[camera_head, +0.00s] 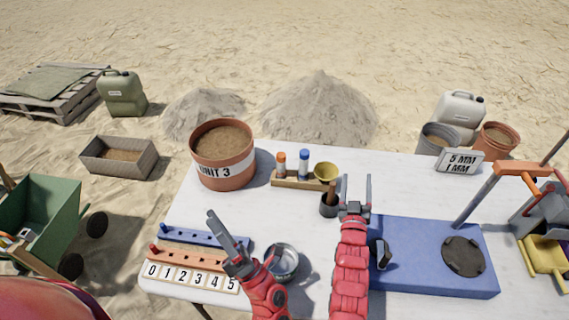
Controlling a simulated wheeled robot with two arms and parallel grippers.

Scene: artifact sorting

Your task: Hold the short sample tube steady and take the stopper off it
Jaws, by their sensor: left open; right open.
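A short tube with an orange stopper (281,163) stands upright in a wooden rack (287,182) at the back of the white table. A taller tube with a blue stopper (304,160) stands to its right in the same rack. My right gripper (356,180) is open and empty, fingers pointing away, to the right of the rack and apart from both tubes. My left gripper (228,236) is open and empty, over the front left of the table near the peg boards, well in front of the rack. The lower parts of the tubes are hidden by the rack.
A yellow funnel (325,171) stands at the rack's right end, with a dark cup (328,207) before it. A soil-filled bucket (223,155) is left of the rack. A metal bowl (284,262) sits beside my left gripper. A blue base (420,284) fills the right front.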

